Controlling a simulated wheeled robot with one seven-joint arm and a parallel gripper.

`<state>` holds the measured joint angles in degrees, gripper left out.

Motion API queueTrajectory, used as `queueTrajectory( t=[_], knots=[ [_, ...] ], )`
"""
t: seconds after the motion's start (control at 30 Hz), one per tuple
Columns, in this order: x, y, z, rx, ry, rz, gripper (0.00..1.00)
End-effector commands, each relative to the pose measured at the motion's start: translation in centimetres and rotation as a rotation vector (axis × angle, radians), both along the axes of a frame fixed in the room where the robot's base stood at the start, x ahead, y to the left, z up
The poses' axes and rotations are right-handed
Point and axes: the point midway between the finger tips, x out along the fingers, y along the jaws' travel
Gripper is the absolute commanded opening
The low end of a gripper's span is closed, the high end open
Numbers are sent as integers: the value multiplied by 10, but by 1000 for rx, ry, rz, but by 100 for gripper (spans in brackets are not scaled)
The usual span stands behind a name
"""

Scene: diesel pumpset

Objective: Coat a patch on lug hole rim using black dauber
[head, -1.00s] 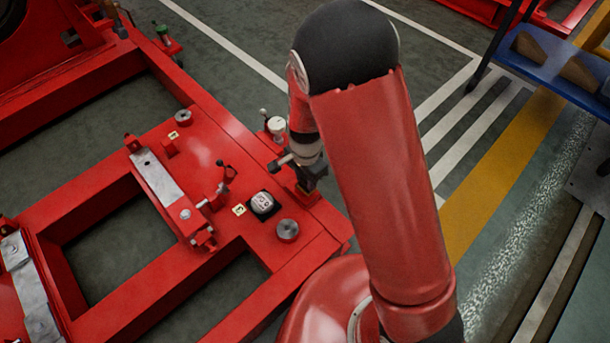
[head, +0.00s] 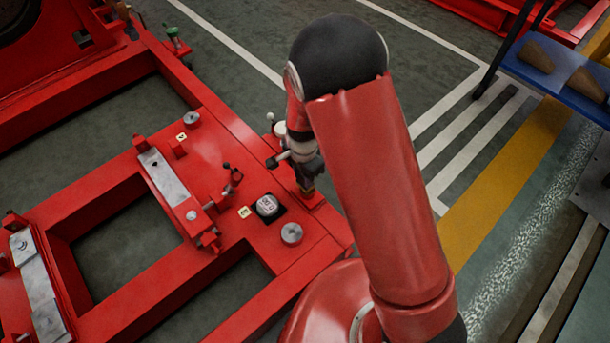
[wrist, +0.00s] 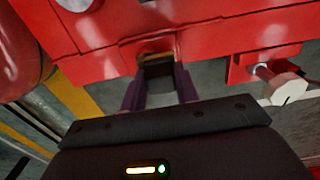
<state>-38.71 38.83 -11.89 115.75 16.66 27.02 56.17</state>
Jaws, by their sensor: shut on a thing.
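My gripper (wrist: 158,95) is shut on the black dauber (wrist: 158,85), a dark block between its two fingers in the wrist view. The dauber's far end is right at the red lug (wrist: 150,45) on the frame's edge, where a tan-brown strip (wrist: 156,59) shows just beyond it. I cannot tell whether the dauber touches the rim; the hole itself is hidden. In the head view my gripper (head: 306,178) is at the outer right edge of the red frame, just above the lug (head: 312,200), and the dauber cannot be made out.
The red skid frame (head: 215,150) carries a clamp bar (head: 165,178), round metal pucks (head: 291,234) and a dark-based round part (head: 267,206). A white-capped fitting (head: 281,128) stands close behind my gripper. A blue bench (head: 560,70) is at right. The floor between is clear.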

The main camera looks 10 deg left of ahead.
Motion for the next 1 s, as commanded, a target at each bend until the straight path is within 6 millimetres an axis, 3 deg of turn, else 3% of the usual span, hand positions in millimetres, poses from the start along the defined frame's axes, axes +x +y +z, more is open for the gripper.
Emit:
queueTrajectory(
  t=[1.0],
  knots=[
    [-18, -24, -1, -1, -1, 0, 6]
  ],
)
